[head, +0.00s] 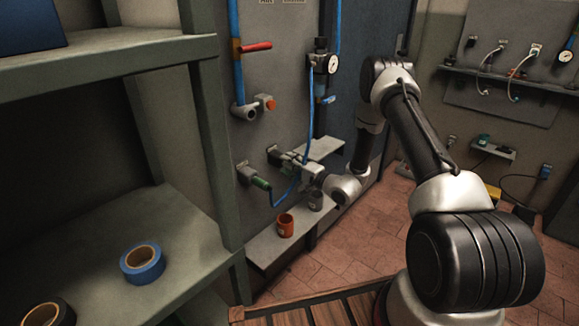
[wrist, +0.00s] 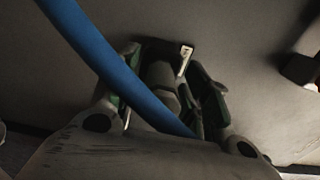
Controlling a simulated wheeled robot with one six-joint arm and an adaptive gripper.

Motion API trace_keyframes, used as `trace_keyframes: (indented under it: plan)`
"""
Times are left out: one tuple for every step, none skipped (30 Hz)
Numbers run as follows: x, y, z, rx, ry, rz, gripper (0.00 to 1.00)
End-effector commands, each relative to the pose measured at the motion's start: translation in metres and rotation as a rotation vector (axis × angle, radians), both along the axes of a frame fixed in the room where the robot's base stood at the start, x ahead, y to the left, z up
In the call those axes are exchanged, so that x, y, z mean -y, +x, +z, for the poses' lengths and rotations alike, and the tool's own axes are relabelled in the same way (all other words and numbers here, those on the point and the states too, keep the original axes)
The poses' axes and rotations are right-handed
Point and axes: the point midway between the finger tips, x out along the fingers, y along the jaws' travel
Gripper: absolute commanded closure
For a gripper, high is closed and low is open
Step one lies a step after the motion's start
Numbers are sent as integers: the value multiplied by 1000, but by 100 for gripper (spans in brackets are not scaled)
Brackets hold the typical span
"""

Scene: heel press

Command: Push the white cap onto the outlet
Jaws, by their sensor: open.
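My gripper (head: 287,158) is at the grey wall panel in the head view, its fingers toward a dark fitting (head: 272,151). In the wrist view my gripper (wrist: 164,88) is open, with a finger on each side of a grey rounded fitting (wrist: 160,76). A narrow pale piece (wrist: 185,60) stands up from this fitting. I cannot tell whether it belongs to the white cap or whether the fingers touch the fitting. No white cap can be clearly made out. The fitting may be the outlet; its lower part is hidden.
A blue hose (wrist: 105,62) crosses in front of the gripper; it also shows in the head view (head: 299,150). A lower fitting (head: 245,174), a red-handled valve (head: 256,47) and a gauge (head: 333,64) are on the panel. An orange cup (head: 286,225) and a grey cup (head: 315,200) stand below.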

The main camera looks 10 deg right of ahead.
Motion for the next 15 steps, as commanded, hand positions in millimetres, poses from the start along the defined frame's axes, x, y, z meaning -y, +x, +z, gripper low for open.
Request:
trace_keyframes:
  plan:
    - [0,0,0,0,0,0,52]
    - [0,0,0,0,0,0,56]
    - [0,0,0,0,0,0,63]
    - [0,0,0,0,0,0,69]
    - [0,0,0,0,0,0,74]
    - [0,0,0,0,0,0,81]
    - [0,0,0,0,0,0,87]
    - [0,0,0,0,0,0,92]
    - [0,0,0,0,0,0,100]
    - [0,0,0,0,0,0,100]
    - [0,0,0,0,0,0,100]
    - [0,0,0,0,0,0,100]
    - [0,0,0,0,0,0,100]
    - [0,0,0,0,0,0,100]
    - [1,-1,0,0,0,0,100]
